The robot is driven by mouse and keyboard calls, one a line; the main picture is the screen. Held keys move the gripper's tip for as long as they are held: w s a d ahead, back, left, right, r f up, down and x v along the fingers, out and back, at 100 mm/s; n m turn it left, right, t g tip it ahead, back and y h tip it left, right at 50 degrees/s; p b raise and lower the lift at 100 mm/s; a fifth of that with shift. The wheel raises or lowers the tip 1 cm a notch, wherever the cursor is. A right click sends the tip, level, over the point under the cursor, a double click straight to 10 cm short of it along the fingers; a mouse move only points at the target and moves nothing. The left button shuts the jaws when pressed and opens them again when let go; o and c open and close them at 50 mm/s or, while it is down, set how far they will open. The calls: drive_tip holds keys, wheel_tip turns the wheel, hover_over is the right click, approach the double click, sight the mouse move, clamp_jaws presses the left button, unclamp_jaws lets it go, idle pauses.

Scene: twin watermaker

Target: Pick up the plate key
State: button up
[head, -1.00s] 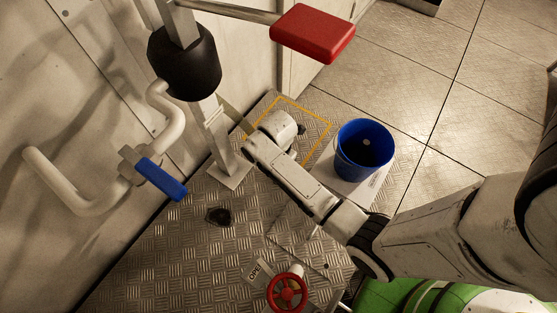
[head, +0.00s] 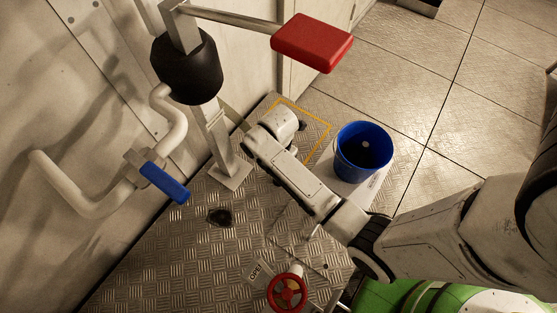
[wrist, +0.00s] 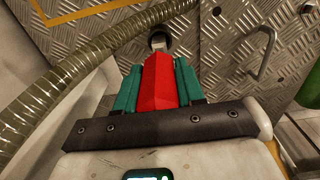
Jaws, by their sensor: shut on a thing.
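The plate key (wrist: 159,85) shows in the wrist view as a red handle with a short metal shaft at its far end. My gripper (wrist: 157,66) is shut on the red handle, one teal finger on each side. The shaft's end lies by a dark round spot on the chequered metal plate, and I cannot tell whether it touches. In the head view my arm's links hide the gripper and the key.
A ribbed hose (wrist: 60,95) runs close on the left in the wrist view. Around the arm are a blue bucket (head: 348,171), a red handwheel (head: 287,292), a blue-handled valve (head: 163,183) and a pump post with a red-ended lever (head: 312,43).

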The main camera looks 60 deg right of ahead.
drive_tip(key=s+a+r+p, duration=0.1)
drive_tip(key=s+r+p, duration=0.4)
drive_tip(key=s+r, duration=0.4)
drive_tip(key=s, duration=0.5)
drive_tip(key=shift+r, duration=0.35)
drive_tip(key=o, duration=0.4)
clamp_jaws()
drive_tip(key=shift+w+f, duration=0.1)
